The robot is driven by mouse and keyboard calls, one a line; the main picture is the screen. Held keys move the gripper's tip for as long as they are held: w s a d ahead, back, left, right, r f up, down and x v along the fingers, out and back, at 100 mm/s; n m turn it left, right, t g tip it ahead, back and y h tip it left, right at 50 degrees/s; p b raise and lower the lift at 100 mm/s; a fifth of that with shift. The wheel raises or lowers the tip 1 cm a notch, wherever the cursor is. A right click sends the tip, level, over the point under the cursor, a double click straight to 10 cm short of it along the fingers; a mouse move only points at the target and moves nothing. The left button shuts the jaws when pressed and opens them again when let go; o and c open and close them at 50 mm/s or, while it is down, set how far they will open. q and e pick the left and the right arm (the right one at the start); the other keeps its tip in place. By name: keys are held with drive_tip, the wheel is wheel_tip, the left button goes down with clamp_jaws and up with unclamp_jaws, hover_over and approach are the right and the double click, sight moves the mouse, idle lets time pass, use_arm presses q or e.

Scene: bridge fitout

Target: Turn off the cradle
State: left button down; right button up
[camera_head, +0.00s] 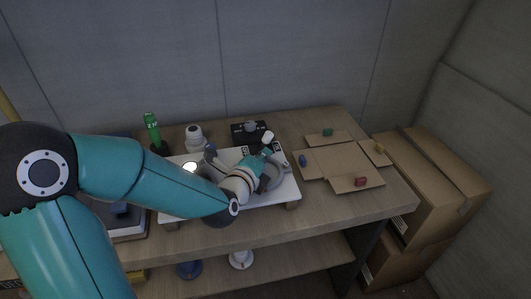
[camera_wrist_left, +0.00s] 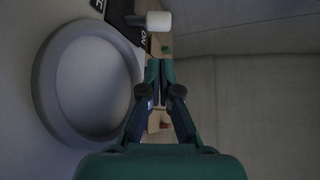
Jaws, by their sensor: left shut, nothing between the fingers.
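A white board (camera_head: 216,207) on the wooden bench carries a grey round cradle ring (camera_head: 284,183). The ring fills the left of the left wrist view (camera_wrist_left: 45,85). Behind it stands a dark lever with a white knob (camera_head: 267,136). In the left wrist view the knob (camera_wrist_left: 158,20) sticks out beyond my fingertips, beside a black label (camera_wrist_left: 117,20) with partly visible lettering, "ON". My left gripper (camera_head: 266,157) is above the board beside the ring. Its fingers (camera_wrist_left: 160,66) are shut and empty, apart from the knob. My left arm hides part of the board.
An opened flat carton (camera_head: 338,160) with small coloured pieces on its flaps lies right of the board. A black box (camera_head: 242,131), a white bottle-like item (camera_head: 194,138) and a green item (camera_head: 152,128) stand behind. Cardboard boxes (camera_head: 434,173) are stacked at right.

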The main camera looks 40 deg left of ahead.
sight(274, 154)
use_arm(q)
drive_tip(key=x, duration=0.8)
drive_tip(key=shift+p, duration=0.35)
drive_tip(key=shift+w, duration=0.1)
